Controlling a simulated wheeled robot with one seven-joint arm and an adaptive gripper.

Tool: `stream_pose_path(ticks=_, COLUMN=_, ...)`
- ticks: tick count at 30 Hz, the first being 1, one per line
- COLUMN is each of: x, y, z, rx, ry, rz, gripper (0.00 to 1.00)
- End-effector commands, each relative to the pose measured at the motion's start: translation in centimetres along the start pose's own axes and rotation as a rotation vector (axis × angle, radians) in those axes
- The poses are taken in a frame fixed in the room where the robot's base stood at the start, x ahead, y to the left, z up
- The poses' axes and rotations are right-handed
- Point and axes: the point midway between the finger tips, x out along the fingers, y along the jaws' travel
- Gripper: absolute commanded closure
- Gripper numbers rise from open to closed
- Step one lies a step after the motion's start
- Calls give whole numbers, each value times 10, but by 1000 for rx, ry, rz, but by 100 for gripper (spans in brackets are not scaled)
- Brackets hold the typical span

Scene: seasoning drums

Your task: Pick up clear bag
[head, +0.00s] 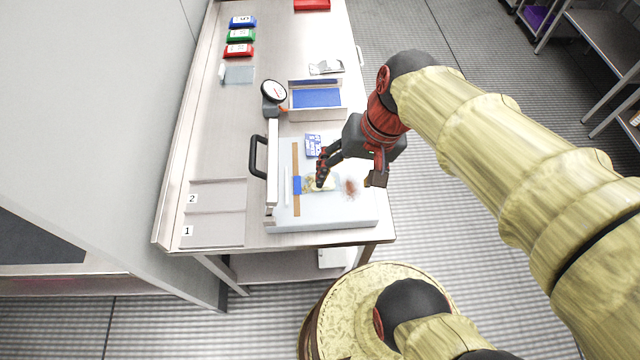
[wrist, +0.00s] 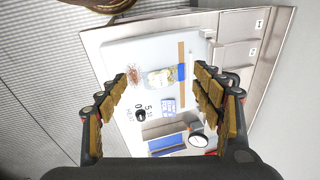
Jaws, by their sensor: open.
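A small clear bag with yellowish-green contents (head: 314,184) lies flat on the white machine top near the table's front end. In the wrist view the clear bag (wrist: 160,78) shows between my fingers, lower than them. My gripper (head: 322,176) is over the bag in the head view and partly hides it. In the wrist view my gripper (wrist: 161,80) has its two fingers wide apart with nothing between them. I cannot tell the exact height of the fingertips over the bag.
A blue-and-white packet (head: 313,145) and a reddish patch (head: 351,188) are beside the bag. A black handle (head: 257,157) and round dial (head: 273,91) stand left and behind. A metal tray with blue inside (head: 316,97) is farther back. Coloured packs (head: 239,36) line the far left.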

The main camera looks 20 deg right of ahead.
Motion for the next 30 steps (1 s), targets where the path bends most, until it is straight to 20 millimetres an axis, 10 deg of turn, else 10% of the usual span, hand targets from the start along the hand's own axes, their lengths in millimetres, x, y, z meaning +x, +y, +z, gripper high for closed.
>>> stream_pose_path(ticks=11, x=66, y=10, z=-14, rx=441, ry=-314, rz=-143, gripper=33)
stream_pose_path(ticks=30, x=177, y=66, z=-97, rx=1384, ry=-899, rz=-686, gripper=33)
